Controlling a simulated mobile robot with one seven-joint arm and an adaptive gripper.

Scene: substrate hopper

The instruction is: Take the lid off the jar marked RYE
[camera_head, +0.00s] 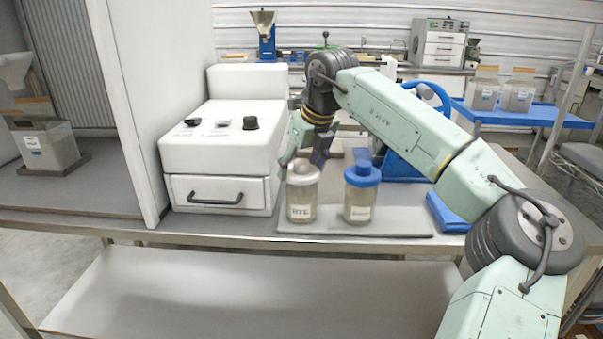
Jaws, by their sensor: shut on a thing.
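The jar marked RYE (301,202) stands upright on a grey mat (395,227) near the front of the bench. Its pale lid (303,175) sits on top of the jar. My gripper (302,162) comes down from above and is shut on the lid's knob. The fingertips partly hide the knob. I cannot tell whether the lid is raised at all; it looks to be on the rim.
A jar with a blue lid (362,175) stands close to the right on the same mat. A white machine with a drawer (222,192) is to the left. A blue stand (405,160) and a folded blue cloth (449,212) are at the right.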

